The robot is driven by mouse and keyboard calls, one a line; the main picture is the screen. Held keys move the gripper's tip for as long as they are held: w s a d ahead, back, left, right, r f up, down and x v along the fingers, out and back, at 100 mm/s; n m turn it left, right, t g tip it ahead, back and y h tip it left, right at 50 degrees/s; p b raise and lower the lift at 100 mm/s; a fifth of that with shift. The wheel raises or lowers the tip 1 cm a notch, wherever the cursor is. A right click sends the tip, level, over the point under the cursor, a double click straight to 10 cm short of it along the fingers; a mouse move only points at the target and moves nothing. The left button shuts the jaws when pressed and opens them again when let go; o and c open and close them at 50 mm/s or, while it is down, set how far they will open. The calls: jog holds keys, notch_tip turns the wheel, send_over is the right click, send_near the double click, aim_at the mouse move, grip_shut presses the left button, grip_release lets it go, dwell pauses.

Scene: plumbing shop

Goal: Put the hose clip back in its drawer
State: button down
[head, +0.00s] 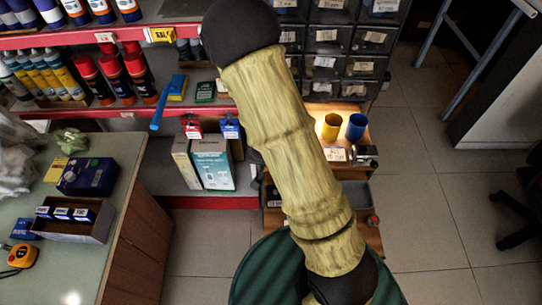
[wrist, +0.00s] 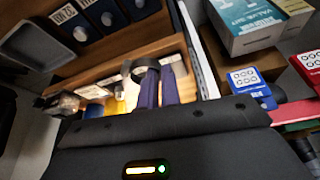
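A dark ring that looks like the hose clip (wrist: 139,68) is at the fingertips of my gripper (wrist: 158,70) in the wrist view. The two purple fingers are close together and appear shut on it, in front of a wooden unit (wrist: 115,52). Small labelled drawer fronts (wrist: 92,14) and a grey open tray or drawer (wrist: 38,42) lie beyond the clip. In the head view my arm hides the gripper and clip. The grey tray shows there too (head: 356,193), right of the arm. I cannot tell which drawer belongs to the clip.
A yellow cup (head: 331,127) and a blue cup (head: 356,127) stand on the lit wooden top. Dark labelled drawers (head: 362,66) rise behind. White-and-teal boxes (head: 212,164) stand on the lower shelf. A counter (head: 75,245) is at left.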

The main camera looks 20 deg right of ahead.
jog(key=shift+s+a, duration=0.2)
jog(key=shift+s, duration=0.15)
dwell(0.3)
jog(key=w+d+n+y, duration=0.1)
jog(key=w+d+n, duration=0.1)
jog(key=w+n, duration=0.2)
jog(key=w+r, duration=0.1)
jog(key=w, duration=0.2)
jog(key=shift+w+d+n+y, duration=0.15)
jog(key=shift+w+n+y, duration=0.25)
